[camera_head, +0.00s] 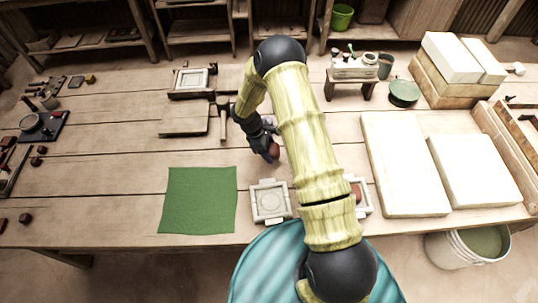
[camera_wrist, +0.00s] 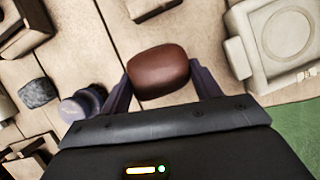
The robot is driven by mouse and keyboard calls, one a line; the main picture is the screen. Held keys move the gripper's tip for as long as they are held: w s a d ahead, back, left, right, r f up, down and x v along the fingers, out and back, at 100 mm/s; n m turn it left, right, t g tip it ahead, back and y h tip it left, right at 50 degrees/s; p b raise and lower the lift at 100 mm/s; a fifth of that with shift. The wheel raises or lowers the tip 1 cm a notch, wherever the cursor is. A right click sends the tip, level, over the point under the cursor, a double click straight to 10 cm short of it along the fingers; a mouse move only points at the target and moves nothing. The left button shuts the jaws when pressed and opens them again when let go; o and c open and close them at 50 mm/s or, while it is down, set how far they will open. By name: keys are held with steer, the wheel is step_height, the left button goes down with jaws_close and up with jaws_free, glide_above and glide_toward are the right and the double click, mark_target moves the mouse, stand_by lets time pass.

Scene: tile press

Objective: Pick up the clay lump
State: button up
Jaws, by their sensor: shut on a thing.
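The clay lump (camera_wrist: 158,71) is a smooth reddish-brown block with rounded corners. In the wrist view it sits between the two fingers of my gripper (camera_wrist: 160,88), which is shut on it. In the head view the lump (camera_head: 274,151) shows as a small brown patch at the tip of my gripper (camera_head: 269,153), over the middle of the table. My arm hides part of the table to the right of it. I cannot tell how far the lump is above the tabletop.
A green cloth (camera_head: 198,200) lies at the front left. A pale square mould (camera_head: 270,201) lies beside it, also seen in the wrist view (camera_wrist: 283,30). A wooden mallet (camera_head: 222,118) and board (camera_head: 184,119) lie behind. Large white slabs (camera_head: 404,165) fill the right side.

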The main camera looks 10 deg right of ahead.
mark_target(273, 157)
steer(key=r, duration=0.5)
steer(key=shift+w+b, duration=0.2)
steer(key=shift+b, duration=0.1)
steer(key=shift+s+a+r, duration=0.1)
steer(key=shift+a+r, duration=0.1)
steer(key=shift+s+d, duration=0.1)
steer(key=shift+d, duration=0.4)
steer(key=shift+a, duration=0.2)
steer(key=shift+s+f+m, duration=0.15)
steer(key=shift+s+m, duration=0.05)
steer(key=shift+m, duration=0.2)
steer(key=s+f+m+g+y, duration=0.1)
steer(key=m, duration=0.2)
steer(key=s+f+m+g+y, duration=0.1)
steer(key=m, duration=0.3)
steer(key=s+f+m+y, duration=0.1)
steer(key=s+f+m, duration=0.1)
steer(key=m, duration=0.1)
steer(key=shift+f+m+g, duration=0.1)
steer(key=shift+m+g, duration=0.2)
steer(key=shift+g, duration=0.1)
steer(key=m, duration=0.2)
steer(key=shift+s+a+f+m+g+y, duration=0.15)
steer(key=shift+s+f+m+g+y, duration=0.15)
steer(key=shift+s+y, duration=0.1)
